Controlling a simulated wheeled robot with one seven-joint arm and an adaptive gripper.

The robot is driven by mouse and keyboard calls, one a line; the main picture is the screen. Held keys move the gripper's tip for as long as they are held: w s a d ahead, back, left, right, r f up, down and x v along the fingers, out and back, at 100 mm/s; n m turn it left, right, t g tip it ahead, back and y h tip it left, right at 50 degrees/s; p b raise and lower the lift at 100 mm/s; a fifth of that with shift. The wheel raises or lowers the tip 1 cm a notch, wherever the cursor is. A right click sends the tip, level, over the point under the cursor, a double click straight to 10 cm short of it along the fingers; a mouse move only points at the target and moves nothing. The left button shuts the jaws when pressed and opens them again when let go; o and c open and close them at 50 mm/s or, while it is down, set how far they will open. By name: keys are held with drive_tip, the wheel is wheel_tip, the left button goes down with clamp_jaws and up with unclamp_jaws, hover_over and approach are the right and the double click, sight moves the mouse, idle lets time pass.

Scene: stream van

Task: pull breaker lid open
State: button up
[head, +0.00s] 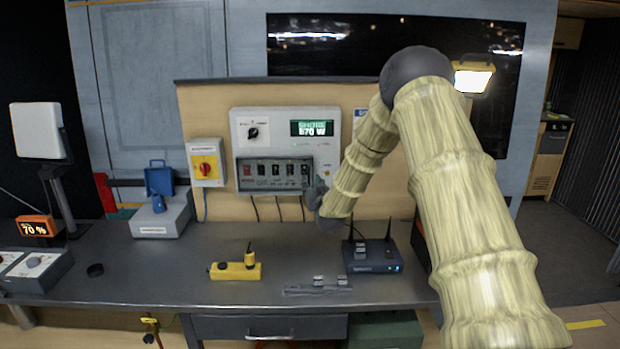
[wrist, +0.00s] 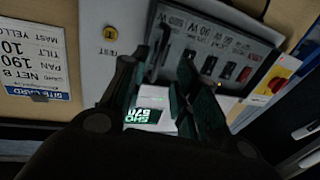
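The breaker box (head: 258,185) is a dark strip with several switches, low on the pale power panel (head: 240,130). Its lid seems to be a clear or smoky cover over the switches; I cannot tell whether it stands ajar. My gripper (head: 315,192) is at the right end of the box, seen small and side-on in the head view. In the wrist view my gripper (wrist: 158,72) has its two dark fingers apart, with the panel showing between them. A dark upright bar at the end of the breaker strip (wrist: 240,50) lies just beyond the fingertips; contact is unclear.
A yellow box with a red knob (head: 206,163) is left of the panel. A router (head: 372,258) with antennas stands below my arm. A yellow device (head: 235,270) lies on the grey bench (head: 180,280).

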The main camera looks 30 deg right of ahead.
sight(309, 177)
drive_tip(key=shift+p+x, duration=0.5)
drive_tip(key=shift+x, duration=1.6)
drive_tip(key=shift+d+r, duration=0.1)
clamp_jaws()
